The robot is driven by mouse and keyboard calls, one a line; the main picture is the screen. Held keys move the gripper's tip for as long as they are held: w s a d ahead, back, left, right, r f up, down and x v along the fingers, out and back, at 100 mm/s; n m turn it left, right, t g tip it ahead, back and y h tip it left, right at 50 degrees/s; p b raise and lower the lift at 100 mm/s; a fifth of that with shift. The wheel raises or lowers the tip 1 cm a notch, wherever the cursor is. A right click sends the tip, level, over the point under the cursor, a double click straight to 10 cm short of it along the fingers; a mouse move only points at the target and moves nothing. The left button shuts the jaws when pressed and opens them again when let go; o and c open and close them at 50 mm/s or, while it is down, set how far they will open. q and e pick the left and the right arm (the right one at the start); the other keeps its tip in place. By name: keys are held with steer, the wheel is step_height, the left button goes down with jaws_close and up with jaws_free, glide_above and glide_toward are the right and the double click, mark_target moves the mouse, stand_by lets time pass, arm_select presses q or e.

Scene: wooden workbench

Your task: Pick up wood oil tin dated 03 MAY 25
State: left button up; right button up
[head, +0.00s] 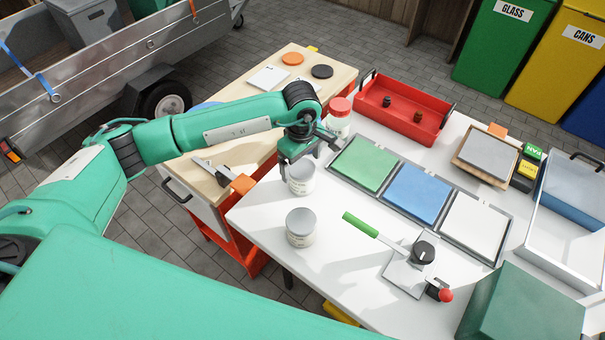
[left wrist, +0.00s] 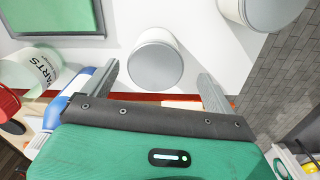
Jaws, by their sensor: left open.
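Two pale tins with grey lids stand upright on the white table. The farther tin (head: 301,180) is partly hidden under my left gripper (head: 305,155). The nearer tin (head: 300,229) stands apart from it, toward the front edge. In the left wrist view, one tin (left wrist: 155,64) lies between the two spread, empty fingers, with a gap on both sides. The other tin (left wrist: 262,10) is cut off at the top right. The dates on the tins are too small or turned away to read. My right gripper is not in view.
A red-lidded jar (head: 339,117) stands behind my left gripper; it shows at the left wrist view's left edge (left wrist: 28,72). Green (head: 364,163), blue (head: 416,192) and white panels (head: 474,224) lie to the right. A green-handled lever tool (head: 362,225) lies right of the nearer tin.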

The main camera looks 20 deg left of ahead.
mark_target(302, 168)
arm_select(q)
steer(key=shift+f, duration=0.35)
steer(key=shift+f+p, duration=0.35)
steer(key=shift+f, duration=0.2)
steer(key=f, duration=0.2)
steer(key=f+p, duration=0.1)
steer(key=shift+w+f, duration=0.3)
steer(key=shift+f, duration=0.35)
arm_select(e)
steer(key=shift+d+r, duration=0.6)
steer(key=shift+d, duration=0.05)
arm_select(q)
steer(key=shift+c, duration=0.4)
steer(key=c, duration=1.1)
steer(key=shift+c, duration=0.5)
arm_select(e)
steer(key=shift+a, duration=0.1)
arm_select(q)
steer(key=shift+r, duration=0.15)
